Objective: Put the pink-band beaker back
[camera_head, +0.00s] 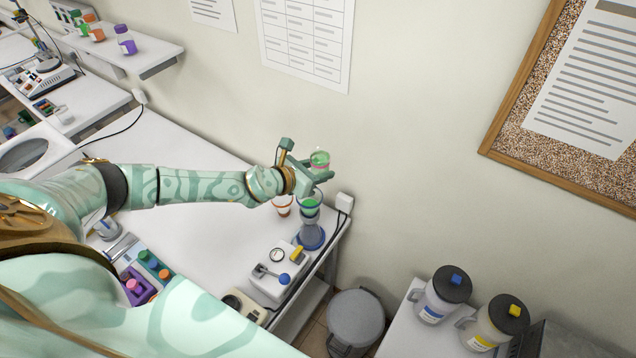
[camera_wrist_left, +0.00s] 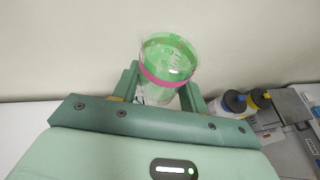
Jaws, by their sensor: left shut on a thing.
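The pink-band beaker (camera_head: 320,158) is clear glass with green liquid in it. My left gripper (camera_head: 318,176) is shut on it and holds it up near the wall, above the far right corner of the white bench. In the left wrist view the beaker (camera_wrist_left: 168,62) sits between the two fingers (camera_wrist_left: 160,92), with its pink band just above them. In the head view the fingers hide part of the beaker. My right gripper is not in view.
Below the gripper, a blue-band container (camera_head: 310,203) with green contents appears above a blue-based stand (camera_head: 312,237). An orange-band beaker (camera_head: 283,206) is beside it. A white device (camera_head: 275,277) with knobs stands in front. The bench (camera_head: 205,235) has clear room to the left.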

